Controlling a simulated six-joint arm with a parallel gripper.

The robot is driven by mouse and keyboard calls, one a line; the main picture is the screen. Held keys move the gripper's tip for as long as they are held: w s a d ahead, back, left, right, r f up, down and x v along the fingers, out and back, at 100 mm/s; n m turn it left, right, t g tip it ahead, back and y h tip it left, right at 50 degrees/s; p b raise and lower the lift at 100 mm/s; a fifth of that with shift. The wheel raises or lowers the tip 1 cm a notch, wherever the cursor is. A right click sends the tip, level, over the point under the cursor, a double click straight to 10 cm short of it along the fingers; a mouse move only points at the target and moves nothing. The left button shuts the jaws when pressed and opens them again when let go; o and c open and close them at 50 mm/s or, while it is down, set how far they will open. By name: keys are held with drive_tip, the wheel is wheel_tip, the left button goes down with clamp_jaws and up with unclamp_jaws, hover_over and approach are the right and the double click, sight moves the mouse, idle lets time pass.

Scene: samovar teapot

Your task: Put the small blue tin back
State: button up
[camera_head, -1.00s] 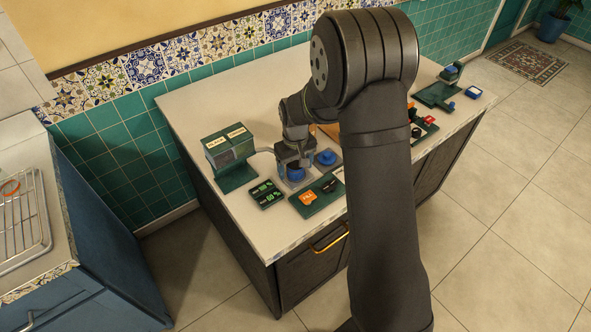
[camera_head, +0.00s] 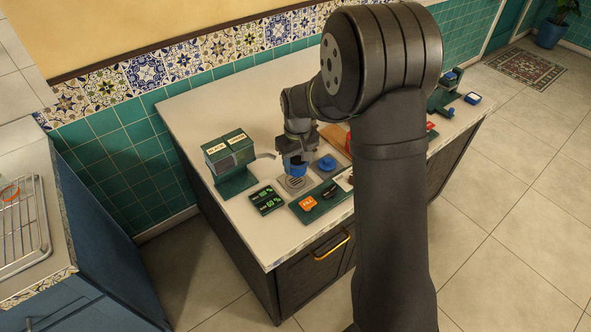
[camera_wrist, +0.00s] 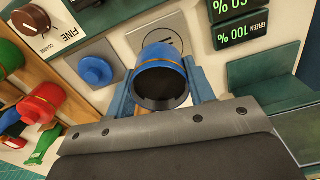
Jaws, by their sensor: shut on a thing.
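A small blue tin (camera_wrist: 163,75) is between the jaws of my gripper (camera_wrist: 163,92) in the wrist view, its dark open mouth facing the camera. I cannot tell what is inside. In the head view my gripper (camera_head: 297,160) holds the tin (camera_head: 299,171) just above a grey pad (camera_head: 293,183) with a round marking. The pad also shows behind the tin in the wrist view (camera_wrist: 185,28).
A green dispenser with a spout (camera_head: 229,152) stands left of the tin. A display panel (camera_head: 266,200) and a green board with an orange label (camera_head: 318,203) lie in front.

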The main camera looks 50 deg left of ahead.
drive_tip(key=w+d+r, duration=0.6)
drive_tip(key=d, duration=0.2)
drive_tip(key=w+a+n, duration=0.2)
drive_tip(key=w+a, duration=0.1)
drive_tip(key=w, duration=0.8)
drive_tip(key=w+a+n, duration=0.2)
drive_tip(key=w+a, duration=0.2)
drive_tip(key=w, duration=0.7)
hover_over(334, 134)
wheel_tip(334, 134, down, 6)
drive_tip(key=shift+w+f, duration=0.15)
drive_tip(key=shift+f, duration=2.05)
drive_tip(key=shift+f, duration=0.15)
drive_tip(key=o, duration=1.1)
